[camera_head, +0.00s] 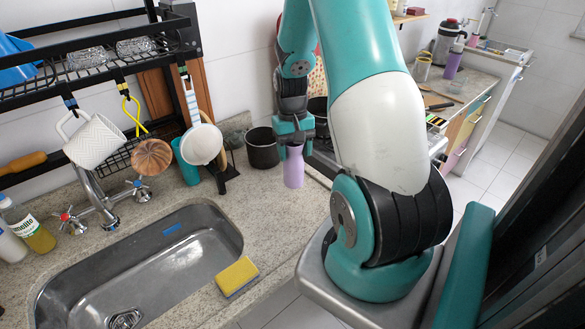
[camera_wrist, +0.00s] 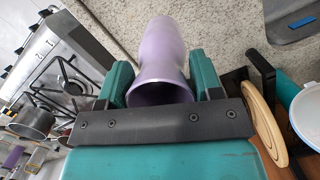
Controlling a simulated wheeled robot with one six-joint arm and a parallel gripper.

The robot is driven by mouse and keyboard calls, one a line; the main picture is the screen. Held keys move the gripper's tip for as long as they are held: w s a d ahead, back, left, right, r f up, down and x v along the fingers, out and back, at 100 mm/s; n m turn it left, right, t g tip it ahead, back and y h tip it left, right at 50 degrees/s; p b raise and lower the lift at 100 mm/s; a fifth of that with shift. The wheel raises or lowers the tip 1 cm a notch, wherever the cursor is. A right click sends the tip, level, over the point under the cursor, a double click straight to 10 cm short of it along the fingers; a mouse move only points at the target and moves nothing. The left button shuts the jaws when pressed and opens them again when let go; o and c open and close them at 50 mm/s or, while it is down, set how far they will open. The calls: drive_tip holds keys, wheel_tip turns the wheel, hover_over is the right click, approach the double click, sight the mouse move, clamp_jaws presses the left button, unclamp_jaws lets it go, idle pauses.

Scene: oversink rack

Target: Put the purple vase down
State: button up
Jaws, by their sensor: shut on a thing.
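The purple vase (camera_head: 293,167) is a smooth lilac vessel with a flared mouth. My gripper (camera_head: 292,143) is shut on its upper part from above. In the head view the vase hangs or stands upright over the granite counter, right of the sink; I cannot tell whether its base touches the counter. In the wrist view the vase (camera_wrist: 163,60) lies between the two teal fingers of my gripper (camera_wrist: 160,85), with its mouth towards the camera. The inside of the mouth is partly hidden by the dark gripper bar.
The granite counter (camera_head: 262,205) is clear in front of the vase. A dark pot (camera_head: 262,148) stands close to its left. The steel sink (camera_head: 150,262) and a yellow sponge (camera_head: 237,275) lie nearer. The stove (camera_wrist: 62,75) is beside it.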

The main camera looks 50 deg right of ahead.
sight(295, 173)
wheel_tip(295, 173, down, 8)
drive_tip(key=shift+r+p, duration=0.1)
drive_tip(key=shift+p, duration=0.7)
drive_tip(key=o, duration=1.5)
drive_tip(key=shift+c, duration=0.2)
